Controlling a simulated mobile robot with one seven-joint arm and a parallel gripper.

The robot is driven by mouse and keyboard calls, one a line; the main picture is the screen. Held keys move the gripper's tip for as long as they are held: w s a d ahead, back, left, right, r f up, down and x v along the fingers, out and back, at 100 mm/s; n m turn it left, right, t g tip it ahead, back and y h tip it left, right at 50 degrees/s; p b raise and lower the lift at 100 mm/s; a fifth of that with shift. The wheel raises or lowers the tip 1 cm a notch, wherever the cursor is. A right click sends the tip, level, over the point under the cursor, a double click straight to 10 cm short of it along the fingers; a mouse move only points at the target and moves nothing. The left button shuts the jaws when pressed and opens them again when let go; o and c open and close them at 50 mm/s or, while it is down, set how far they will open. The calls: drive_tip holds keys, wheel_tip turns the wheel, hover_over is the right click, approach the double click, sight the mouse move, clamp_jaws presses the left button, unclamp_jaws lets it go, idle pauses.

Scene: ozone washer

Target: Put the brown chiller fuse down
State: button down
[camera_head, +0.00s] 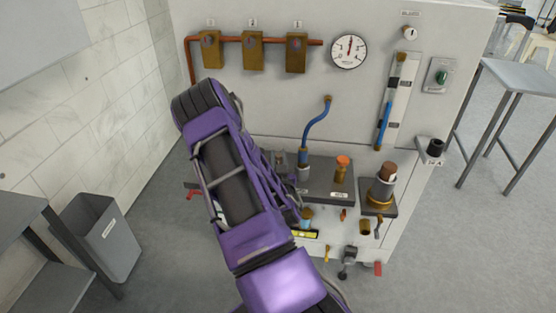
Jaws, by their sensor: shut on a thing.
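My purple arm reaches up from the bottom middle and covers the left part of the grey cabinet (275,108). My gripper's fingertips are hidden behind the arm, so its grasp and anything in it do not show. I cannot make out a brown chiller fuse for certain.
The ledge holds a dark block (320,178) with an orange-topped brass fitting (342,168) and a blue hose (315,122). A black knob (435,148) sits at the right corner. A grey bin (104,238) stands at left. A table (520,78) stands at right, with open floor before it.

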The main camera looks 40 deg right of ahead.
drive_tip(key=shift+f, duration=0.25)
drive_tip(key=shift+f, duration=0.2)
drive_tip(key=c, duration=1)
unclamp_jaws()
